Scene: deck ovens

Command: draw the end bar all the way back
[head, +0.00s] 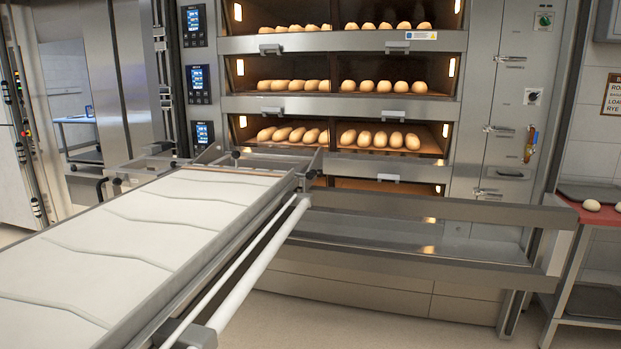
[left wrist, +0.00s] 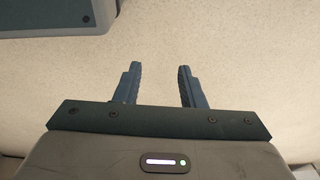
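The loader (head: 140,232), with a pale cloth bed marked by several wavy creases, runs from the lower left up to the oven front. A metal crossbar (head: 268,160) with dark knobs spans its far end, close to the oven; I cannot tell for sure that this is the end bar. A long white round bar (head: 262,262) runs along the loader's right side. My left gripper (left wrist: 158,66) shows only in the left wrist view. Its fingers are apart with nothing between them, over a pale speckled surface. My right gripper is in neither view.
The deck oven (head: 340,45) holds rows of loaves on several lit decks. A steel rail frame (head: 430,208) juts out below them, right of the loader. A rack (head: 583,222) with dough pieces stands at far right. A blue-grey part (left wrist: 55,15) fills the wrist view's upper left.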

